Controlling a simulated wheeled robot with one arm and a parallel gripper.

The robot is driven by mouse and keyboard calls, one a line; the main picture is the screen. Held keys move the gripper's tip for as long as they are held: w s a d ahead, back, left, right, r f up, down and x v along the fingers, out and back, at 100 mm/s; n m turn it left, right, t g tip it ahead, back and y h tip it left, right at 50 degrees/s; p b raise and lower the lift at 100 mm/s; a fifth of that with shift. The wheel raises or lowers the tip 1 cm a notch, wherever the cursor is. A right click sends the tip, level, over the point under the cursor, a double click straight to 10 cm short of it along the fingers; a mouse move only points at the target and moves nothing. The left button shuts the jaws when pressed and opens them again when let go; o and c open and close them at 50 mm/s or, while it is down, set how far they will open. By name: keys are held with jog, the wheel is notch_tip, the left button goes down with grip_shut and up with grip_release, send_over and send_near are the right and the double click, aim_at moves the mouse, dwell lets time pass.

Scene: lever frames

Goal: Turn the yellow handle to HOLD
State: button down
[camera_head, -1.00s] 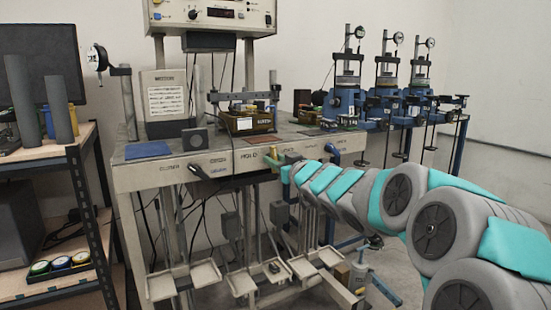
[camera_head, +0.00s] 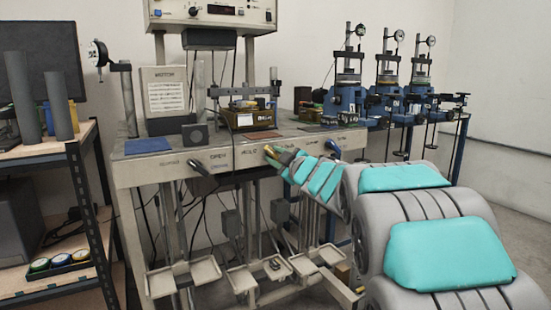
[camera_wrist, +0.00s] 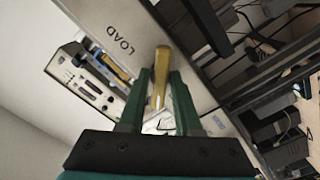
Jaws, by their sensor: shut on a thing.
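The yellow handle (camera_head: 268,149) is on the front panel of the grey bench, just right of the HOLD label (camera_head: 250,149). In the wrist view the yellow handle (camera_wrist: 162,70) runs down between my green fingers, next to a label reading LOAD (camera_wrist: 120,39). My gripper (camera_head: 283,158) is at the handle in the head view, and the wrist view shows my gripper (camera_wrist: 158,103) shut on its end. The fingers hide part of the handle, and my arm covers panel to its right.
A dark handle (camera_head: 203,168) sits left on the same panel, near the OPEN label (camera_head: 217,156). A blue handle (camera_head: 333,144) is to the right. Grey pedal trays (camera_head: 184,279) hang below. A shelf (camera_head: 75,160) stands at the left.

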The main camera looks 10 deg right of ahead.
dwell(0.5)
jog(key=c, duration=0.8)
grip_release()
jog(key=shift+s, duration=0.1)
jog(key=v, duration=0.7)
jog(key=shift+s, duration=0.3)
jog(key=shift+d, duration=0.15)
